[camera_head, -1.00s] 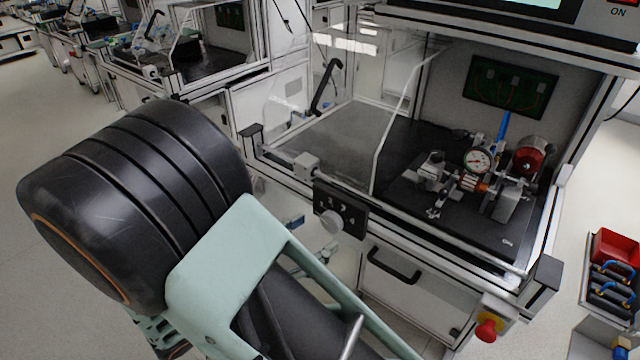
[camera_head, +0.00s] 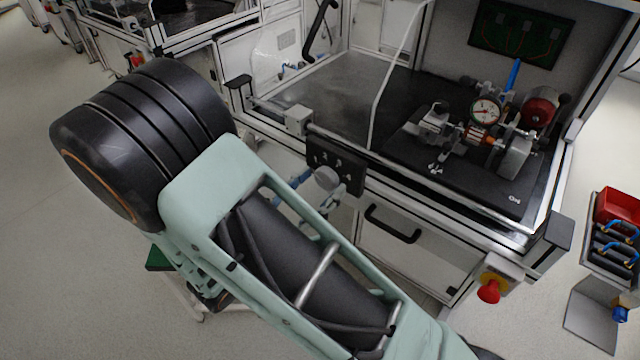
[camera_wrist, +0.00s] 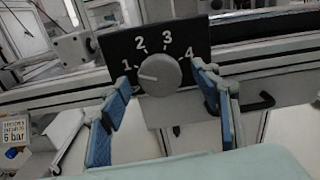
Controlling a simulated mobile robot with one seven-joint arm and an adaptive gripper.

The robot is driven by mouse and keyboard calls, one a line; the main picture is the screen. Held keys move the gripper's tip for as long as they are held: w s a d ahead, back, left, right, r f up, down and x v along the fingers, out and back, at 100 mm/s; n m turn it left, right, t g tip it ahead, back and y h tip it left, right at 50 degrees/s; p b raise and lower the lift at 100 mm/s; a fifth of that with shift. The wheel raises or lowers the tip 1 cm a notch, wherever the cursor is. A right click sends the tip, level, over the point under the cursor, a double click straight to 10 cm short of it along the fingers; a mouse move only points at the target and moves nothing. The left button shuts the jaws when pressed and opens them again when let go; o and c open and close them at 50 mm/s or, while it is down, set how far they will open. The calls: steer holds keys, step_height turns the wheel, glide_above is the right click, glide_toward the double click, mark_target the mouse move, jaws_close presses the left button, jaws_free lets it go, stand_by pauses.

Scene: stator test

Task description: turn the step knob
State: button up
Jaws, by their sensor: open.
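The step knob (camera_wrist: 159,74) is a round grey knob on a black panel (camera_wrist: 194,34) marked 1, 2, 3, 4. Its pointer line aims left, a little below the 1. The knob also shows in the head view (camera_head: 327,178), on the front rail of the bench, with my arm in front of its lower side. My gripper (camera_wrist: 163,95) is open in the wrist view, with one blue-padded finger on each side of the knob. The fingers look apart from it; how near the fingertips are in depth I cannot tell.
A black drawer handle (camera_head: 393,223) is below and right of the panel. A red emergency button (camera_head: 489,290) sits at the bench's right corner. A clear guard stands above the bench top.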

steer(key=shift+w+d, duration=0.25)
steer(key=shift+w, duration=0.05)
steer(key=shift+c, duration=0.6)
steer(key=c, duration=1)
steer(key=shift+c, duration=0.2)
steer(key=m+b, duration=0.3)
steer(key=m, duration=0.1)
steer(key=shift+f+m, duration=0.15)
steer(key=shift+m, duration=0.25)
steer(key=shift+m+b, duration=1.2)
steer(key=shift+m, duration=0.7)
